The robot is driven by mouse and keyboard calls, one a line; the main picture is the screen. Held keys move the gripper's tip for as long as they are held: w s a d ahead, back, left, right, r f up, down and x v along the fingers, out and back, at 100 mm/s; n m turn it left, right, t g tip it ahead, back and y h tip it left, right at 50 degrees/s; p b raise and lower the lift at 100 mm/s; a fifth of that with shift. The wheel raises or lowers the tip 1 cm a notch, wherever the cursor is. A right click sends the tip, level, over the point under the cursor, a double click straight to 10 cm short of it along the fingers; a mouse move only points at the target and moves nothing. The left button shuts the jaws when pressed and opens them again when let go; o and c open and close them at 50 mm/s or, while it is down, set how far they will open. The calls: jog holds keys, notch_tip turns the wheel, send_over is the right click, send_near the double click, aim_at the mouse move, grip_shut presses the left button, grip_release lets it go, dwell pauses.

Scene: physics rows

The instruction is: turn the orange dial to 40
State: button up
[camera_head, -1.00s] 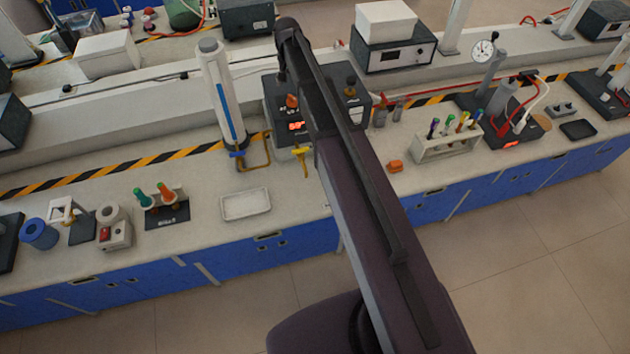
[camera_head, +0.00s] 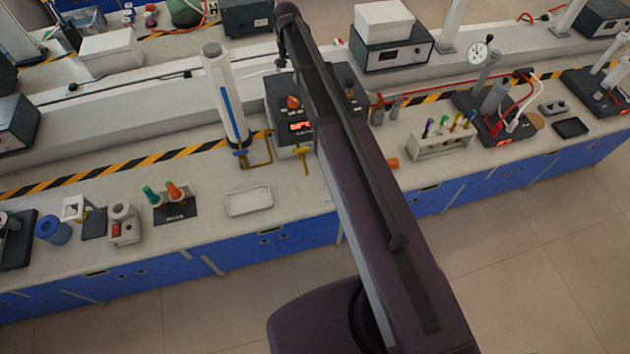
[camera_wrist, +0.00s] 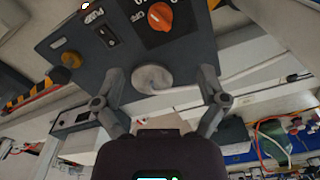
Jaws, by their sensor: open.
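The orange dial (camera_head: 293,102) is on the dark box (camera_head: 277,92), left of my arm in the head view. A lit red display (camera_head: 301,126) sits below it; I cannot read its number. In the wrist view the orange dial (camera_wrist: 160,16) is at the top edge with a pale pointer line, and the scale around it is mostly cut off. My gripper (camera_wrist: 160,75) is open, its fingers apart with a pale round disc (camera_wrist: 152,78) showing between them. The dial appears beyond the fingertips, with no contact visible. My arm hides part of the box.
A yellowish knob (camera_wrist: 71,60) and a rocker switch (camera_wrist: 106,36) are on the same panel. A white column (camera_head: 225,95) stands left of the box. A white tray (camera_head: 249,200) lies in front, and a tube rack (camera_head: 443,145) stands to the right.

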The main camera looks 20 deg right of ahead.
jog(key=s+f+n+b, duration=0.4)
jog(key=s+f+b, duration=2.3)
jog(key=s, duration=0.1)
dwell(0.9)
jog(key=shift+d, duration=0.1)
jog(key=shift+s+r, duration=0.1)
jog(key=shift+s, duration=0.3)
